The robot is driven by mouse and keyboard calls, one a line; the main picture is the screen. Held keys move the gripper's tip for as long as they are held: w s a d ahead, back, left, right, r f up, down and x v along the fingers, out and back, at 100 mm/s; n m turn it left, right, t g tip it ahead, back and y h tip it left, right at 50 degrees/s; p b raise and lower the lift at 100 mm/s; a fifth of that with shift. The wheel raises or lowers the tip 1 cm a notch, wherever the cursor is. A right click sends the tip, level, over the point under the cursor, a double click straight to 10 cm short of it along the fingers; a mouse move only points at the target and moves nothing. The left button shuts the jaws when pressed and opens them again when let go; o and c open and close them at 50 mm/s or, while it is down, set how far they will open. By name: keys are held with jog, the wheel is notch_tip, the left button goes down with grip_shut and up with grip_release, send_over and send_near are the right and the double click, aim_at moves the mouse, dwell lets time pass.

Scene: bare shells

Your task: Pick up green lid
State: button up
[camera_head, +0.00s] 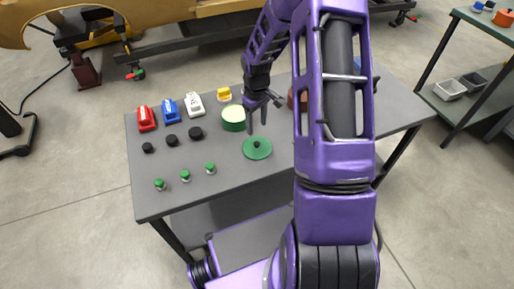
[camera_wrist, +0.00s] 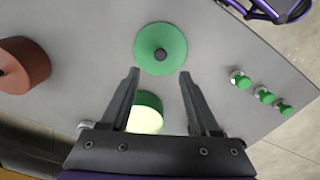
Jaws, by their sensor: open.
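The green lid (camera_head: 257,149) is a flat round disc with a dark knob in its middle, lying on the grey table (camera_head: 230,194). It also shows in the wrist view (camera_wrist: 174,45), near the top and beyond the fingertips. My gripper (camera_head: 263,105) is open and empty above the table, apart from the lid; its two dark fingers also show in the wrist view (camera_wrist: 160,75). A green round pot (camera_head: 233,118) with a pale inside stands beside the lid, and in the wrist view it is partly seen between the fingers (camera_wrist: 147,112).
Small green-topped items (camera_head: 185,175) stand at the table's front left, with black round pieces (camera_head: 172,142) behind them. Red (camera_head: 146,118), blue (camera_head: 170,112) and white (camera_head: 195,105) items line the back left. A brown-red pot (camera_wrist: 22,65) stands on the other side.

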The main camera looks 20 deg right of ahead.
aim_at(257, 143)
notch_tip(257, 143, down, 9)
jog(key=shift+s+r+b, duration=0.1)
jog(key=shift+r+b, duration=0.1)
jog(key=shift+b, duration=0.1)
grip_shut()
dwell(0.4)
